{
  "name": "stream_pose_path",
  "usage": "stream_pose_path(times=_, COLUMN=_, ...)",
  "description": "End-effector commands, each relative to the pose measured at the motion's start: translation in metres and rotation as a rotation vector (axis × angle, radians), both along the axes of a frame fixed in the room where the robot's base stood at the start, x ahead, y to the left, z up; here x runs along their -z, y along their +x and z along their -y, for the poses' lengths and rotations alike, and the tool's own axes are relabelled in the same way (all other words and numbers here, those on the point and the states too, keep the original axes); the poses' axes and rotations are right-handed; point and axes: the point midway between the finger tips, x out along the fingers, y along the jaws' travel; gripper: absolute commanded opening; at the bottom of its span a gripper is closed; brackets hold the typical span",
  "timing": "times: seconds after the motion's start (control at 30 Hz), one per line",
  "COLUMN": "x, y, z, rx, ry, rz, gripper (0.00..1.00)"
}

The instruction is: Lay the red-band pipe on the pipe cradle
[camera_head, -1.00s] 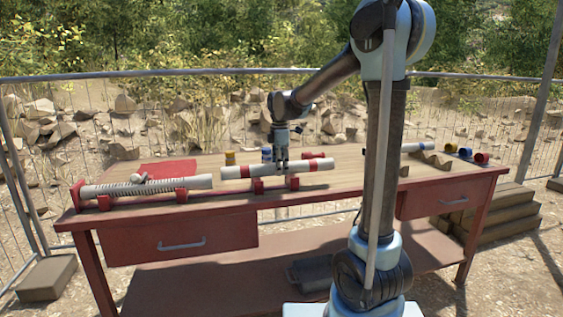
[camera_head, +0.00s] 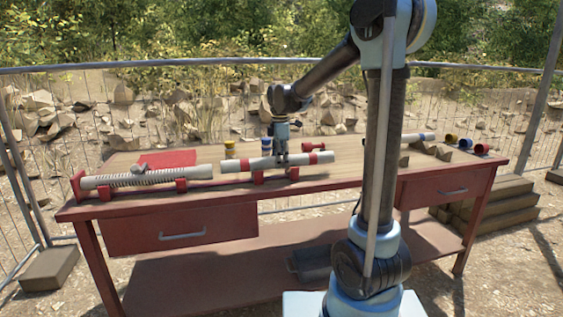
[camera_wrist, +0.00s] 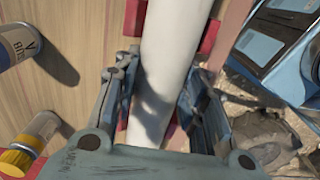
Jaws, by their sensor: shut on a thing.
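The red-band pipe (camera_head: 275,161) is pale with a red band near each end. My gripper (camera_head: 282,157) is shut on it near its middle, from above. The pipe lies nearly level along the red pipe cradle (camera_head: 258,177), over its right supports. It looks on or just above them; contact is hard to tell. In the wrist view the white pipe (camera_wrist: 168,60) runs between my fingers (camera_wrist: 155,105), with red cradle parts (camera_wrist: 210,36) showing on both sides. Its bands are not clear there.
A grey ribbed pipe (camera_head: 145,177) lies on red supports to the left. A yellow can (camera_head: 229,147) and a blue can (camera_head: 267,148) stand behind the held pipe, with a red fitting (camera_head: 320,147) nearby. Another pale pipe (camera_head: 415,138) and several coloured rings lie right.

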Motion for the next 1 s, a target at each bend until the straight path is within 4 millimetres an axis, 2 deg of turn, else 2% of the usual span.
stream_pose_path(times=0.97, x=0.0084, y=0.0001, z=-0.0007, rx=-0.001, ry=0.000, rz=0.000, gripper=0.04)
stream_pose_path(times=1.0, x=0.0084, y=0.0001, z=-0.0007, rx=-0.001, ry=0.000, rz=0.000, gripper=0.41)
